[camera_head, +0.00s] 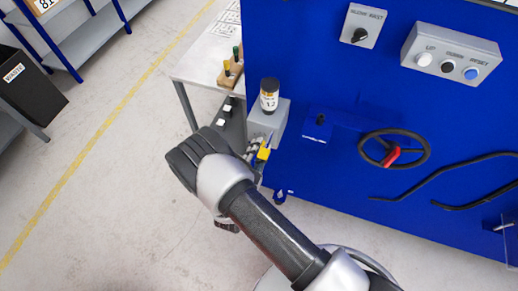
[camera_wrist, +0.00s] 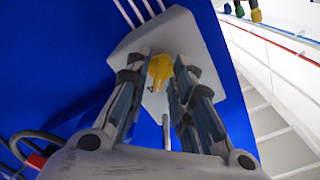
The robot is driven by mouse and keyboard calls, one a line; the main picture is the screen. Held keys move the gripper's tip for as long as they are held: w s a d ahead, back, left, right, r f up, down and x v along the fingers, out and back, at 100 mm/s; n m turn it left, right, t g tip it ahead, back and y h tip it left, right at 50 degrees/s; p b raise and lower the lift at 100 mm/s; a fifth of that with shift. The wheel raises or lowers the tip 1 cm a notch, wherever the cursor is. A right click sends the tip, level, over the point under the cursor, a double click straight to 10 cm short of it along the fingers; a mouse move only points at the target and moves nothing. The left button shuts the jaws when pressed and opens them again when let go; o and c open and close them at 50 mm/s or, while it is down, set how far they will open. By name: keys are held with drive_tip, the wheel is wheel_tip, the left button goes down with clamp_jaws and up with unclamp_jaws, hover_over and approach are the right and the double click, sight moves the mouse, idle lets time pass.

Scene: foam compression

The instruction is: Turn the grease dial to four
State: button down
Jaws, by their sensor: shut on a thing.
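The grease dial shows as a yellow knob (camera_wrist: 160,68) on a light grey plate (camera_wrist: 185,35) in the wrist view. My gripper (camera_wrist: 158,82) has its fingers on both sides of the knob and is shut on it. A jar with a dark lid (camera_head: 269,94) stands on top of the box. The dial's numbers and setting cannot be read.
The blue machine panel (camera_head: 300,40) carries a selector switch box (camera_head: 363,25), a push-button box (camera_head: 450,55) and a black handwheel with a red handle (camera_head: 392,157) to the right. A table (camera_head: 195,65) with small bottles stands behind. Open floor lies to the left.

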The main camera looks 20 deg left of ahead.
drive_tip(key=shift+f+m+b, duration=0.1)
drive_tip(key=shift+m+b, duration=0.2)
drive_tip(key=shift+m, duration=1.3)
drive_tip(key=c, duration=1.7)
unclamp_jaws()
drive_tip(key=shift+s, duration=0.1)
drive_tip(key=s, duration=1.1)
drive_tip(key=shift+s+a, duration=0.4)
